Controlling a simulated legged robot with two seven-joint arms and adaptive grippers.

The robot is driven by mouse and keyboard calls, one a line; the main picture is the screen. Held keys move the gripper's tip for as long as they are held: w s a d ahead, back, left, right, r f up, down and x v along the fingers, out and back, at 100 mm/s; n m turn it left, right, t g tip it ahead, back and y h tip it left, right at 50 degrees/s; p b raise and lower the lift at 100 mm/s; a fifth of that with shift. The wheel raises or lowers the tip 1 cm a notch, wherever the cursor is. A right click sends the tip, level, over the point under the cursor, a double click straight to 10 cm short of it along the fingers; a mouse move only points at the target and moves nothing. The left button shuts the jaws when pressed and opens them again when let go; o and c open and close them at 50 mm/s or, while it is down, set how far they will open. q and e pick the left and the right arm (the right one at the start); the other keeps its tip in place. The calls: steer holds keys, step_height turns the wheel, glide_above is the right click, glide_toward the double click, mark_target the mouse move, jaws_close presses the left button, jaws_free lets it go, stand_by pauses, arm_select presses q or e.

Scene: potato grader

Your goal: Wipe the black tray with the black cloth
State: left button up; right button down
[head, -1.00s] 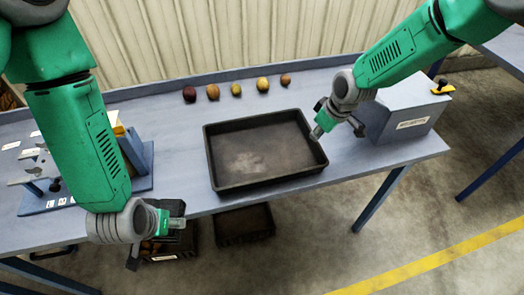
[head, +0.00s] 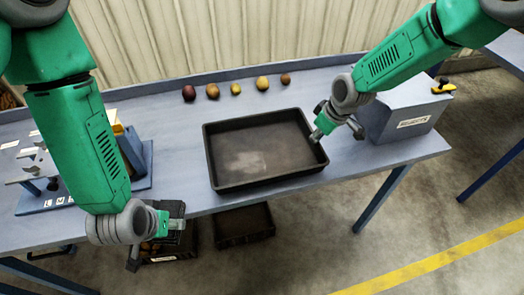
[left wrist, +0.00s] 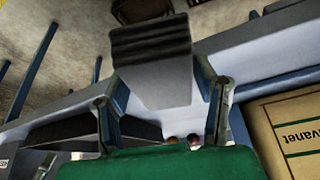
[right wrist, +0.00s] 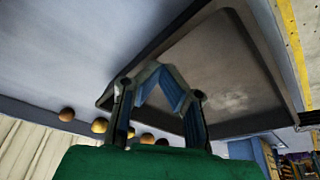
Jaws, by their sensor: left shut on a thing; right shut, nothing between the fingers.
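The black tray (head: 267,181) lies on the grey-blue table, with a pale smudge on its floor. My right gripper (head: 317,134) is shut and empty at the tray's right rim; whether it touches the rim is unclear. In the right wrist view its fingers (right wrist: 160,85) meet in front of the tray (right wrist: 215,50). My left gripper (head: 172,222) is in front of the table's front edge, left of the tray. It is shut on a dark grey piece with ridges (left wrist: 150,65), apparently the black cloth.
Several potatoes (head: 235,89) stand in a row behind the tray. A grey labelled box (head: 405,115) is on the right, close to my right gripper. A stand with grey parts (head: 45,170) is on the left. Dark crates (head: 243,225) are below the table.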

arm_select(q)
steer(key=shift+s+f, duration=0.1)
steer(key=shift+f, duration=0.1)
steer(key=shift+c, duration=0.9)
arm_select(e)
steer(key=shift+f, duration=0.25)
